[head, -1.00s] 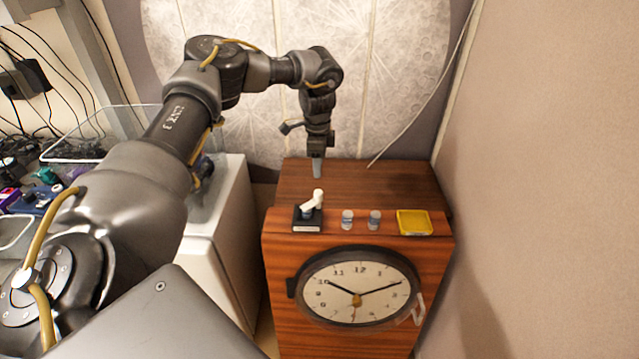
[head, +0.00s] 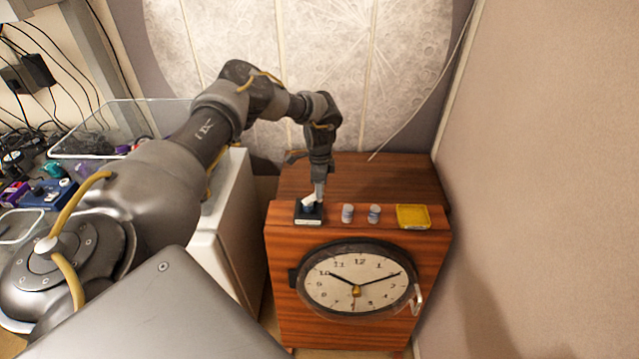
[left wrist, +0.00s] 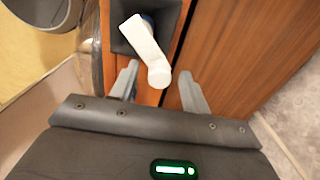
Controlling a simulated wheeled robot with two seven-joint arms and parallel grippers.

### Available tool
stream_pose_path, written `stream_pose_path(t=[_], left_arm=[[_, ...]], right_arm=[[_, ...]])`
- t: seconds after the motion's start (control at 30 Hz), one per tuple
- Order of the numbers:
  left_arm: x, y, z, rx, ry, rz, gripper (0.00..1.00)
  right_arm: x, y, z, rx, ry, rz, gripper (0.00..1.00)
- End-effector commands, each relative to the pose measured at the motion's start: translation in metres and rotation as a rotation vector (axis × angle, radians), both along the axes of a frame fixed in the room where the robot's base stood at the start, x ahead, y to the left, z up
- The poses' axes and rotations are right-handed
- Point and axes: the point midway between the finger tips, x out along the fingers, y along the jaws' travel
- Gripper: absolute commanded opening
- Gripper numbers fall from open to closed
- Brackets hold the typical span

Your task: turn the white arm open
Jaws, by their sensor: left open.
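The white arm (head: 307,201) sits on a small dark base (head: 309,218) on the front left of the wooden cabinet's top. In the left wrist view the white arm (left wrist: 143,38) slants from the dark base toward my gripper, and its rounded end lies between my two fingers. A bit of blue shows beneath it. My left gripper (head: 318,194) is open and points down at the white arm, partly covering it in the head view. In the left wrist view my left gripper (left wrist: 159,70) has a gap on each side of the arm's end. My right gripper is not in view.
Two small grey knobs (head: 347,213) (head: 374,214) and a yellow tray (head: 412,217) stand right of the base. A round clock (head: 358,280) is on the cabinet's front (head: 300,325). A white cabinet (head: 232,215) stands to the left, a wall to the right. The cabinet's rear top (head: 390,175) is clear.

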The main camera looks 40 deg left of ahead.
Motion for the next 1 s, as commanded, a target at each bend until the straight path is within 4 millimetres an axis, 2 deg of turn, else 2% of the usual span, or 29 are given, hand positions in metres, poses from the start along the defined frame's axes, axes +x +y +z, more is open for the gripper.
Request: stream_pose_path(t=[0.3, 0.63, 1.0], left_arm=[[-0.0003, 0.0001, -0.003, -0.001, 0.001, 0.0, 0.47], [-0.0003, 0.0002, -0.0027, -0.001, 0.001, 0.0, 0.04], [-0.0004, 0.0001, -0.0028, -0.001, 0.001, -0.061, 0.02]], right_arm=[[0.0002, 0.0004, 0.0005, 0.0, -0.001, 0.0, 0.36], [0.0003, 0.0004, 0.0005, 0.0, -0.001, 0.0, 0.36], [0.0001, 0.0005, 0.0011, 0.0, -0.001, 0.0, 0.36]])
